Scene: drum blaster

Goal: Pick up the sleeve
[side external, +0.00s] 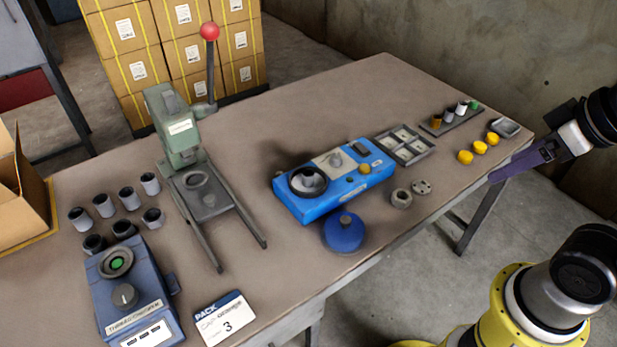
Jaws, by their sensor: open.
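My gripper (497,176) is at the right, over the right end of the table, with dark purple fingers pointing left and down. It holds nothing that I can see and is apart from the objects. No part is marked as the sleeve, so I cannot tell which it is. Small upright cylinders, including a white one (461,108), stand on a dark strip rack (455,124) at the far right. A grey ring-like part (401,198) lies near the front edge beside a flat holed disc (422,187). Several grey cylinders with dark tops (104,206) stand at the left.
A blue machine (318,207) with a round opening sits mid-table, with a blue round lid (344,232) before it. A compartment tray (418,153), yellow caps (479,147) and a small metal dish (505,127) are right. A green lever press (178,130) and blue tester (138,300) are left.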

